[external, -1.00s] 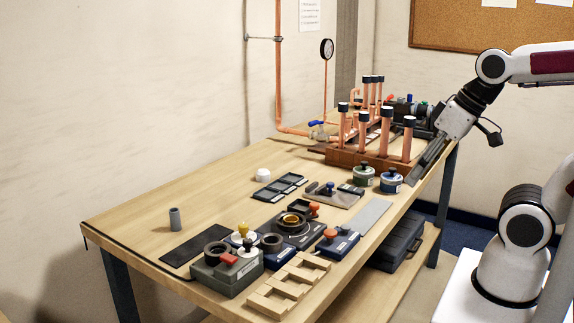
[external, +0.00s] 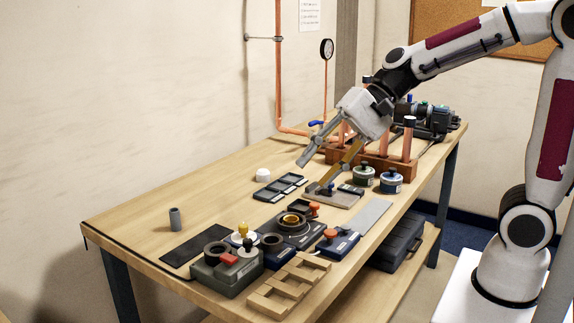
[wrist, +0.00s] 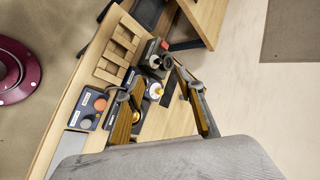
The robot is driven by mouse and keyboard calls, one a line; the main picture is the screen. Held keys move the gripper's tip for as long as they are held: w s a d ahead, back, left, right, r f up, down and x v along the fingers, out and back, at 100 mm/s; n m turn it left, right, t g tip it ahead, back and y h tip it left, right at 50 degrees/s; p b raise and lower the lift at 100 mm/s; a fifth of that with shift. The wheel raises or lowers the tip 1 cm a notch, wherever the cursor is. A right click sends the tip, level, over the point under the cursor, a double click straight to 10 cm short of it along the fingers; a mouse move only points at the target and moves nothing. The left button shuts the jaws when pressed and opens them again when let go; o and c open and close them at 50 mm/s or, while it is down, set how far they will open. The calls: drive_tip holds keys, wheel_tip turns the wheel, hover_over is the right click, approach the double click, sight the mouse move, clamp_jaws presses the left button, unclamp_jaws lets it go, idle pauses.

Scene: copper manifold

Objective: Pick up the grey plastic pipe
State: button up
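The grey plastic pipe (external: 175,219) is a short hollow cylinder. It stands upright on the left end of the wooden table in the external view, beside a dark mat. I cannot make it out in the wrist view. My gripper (external: 312,176) is above the middle of the table, well to the right of the pipe. Its two fingers are spread wide with nothing between them. In the wrist view the spread fingers (wrist: 162,115) show over the table and its tools.
A dark mat (external: 196,244) and a grey block with fittings (external: 226,270) lie right of the pipe. A wooden slotted rack (external: 290,286) lies at the front edge. Copper pipes in a wooden block (external: 372,158) stand behind my gripper.

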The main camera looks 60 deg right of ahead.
drive_tip(key=w+a+m+t+y, duration=0.15)
drive_tip(key=w+a+m, duration=0.3)
drive_tip(key=w, duration=0.45)
drive_tip(key=m+t, duration=0.4)
drive_tip(key=m, duration=0.7)
hover_over(179, 215)
drive_tip(key=s+d, duration=0.2)
drive_tip(key=s, duration=0.7)
wheel_tip(179, 215, down, 11)
drive_tip(key=w+f+m, duration=0.1)
drive_tip(key=f, duration=0.1)
drive_tip(key=w+d+f+m+h, duration=0.1)
drive_tip(key=w+f+m, duration=0.3)
drive_tip(key=f, duration=0.1)
drive_tip(key=shift+d+f+t+h, duration=0.1)
drive_tip(key=shift+d+t+h, duration=0.2)
drive_tip(key=shift+t+h, duration=0.05)
drive_tip(key=shift+x, duration=1.2)
drive_tip(key=shift+a, duration=0.1)
drive_tip(key=shift+r+x, duration=0.1)
drive_tip(key=shift+x, duration=1.2)
drive_tip(key=shift+r+x, duration=0.15)
drive_tip(key=shift+x, duration=1.1)
drive_tip(key=shift+a, duration=0.1)
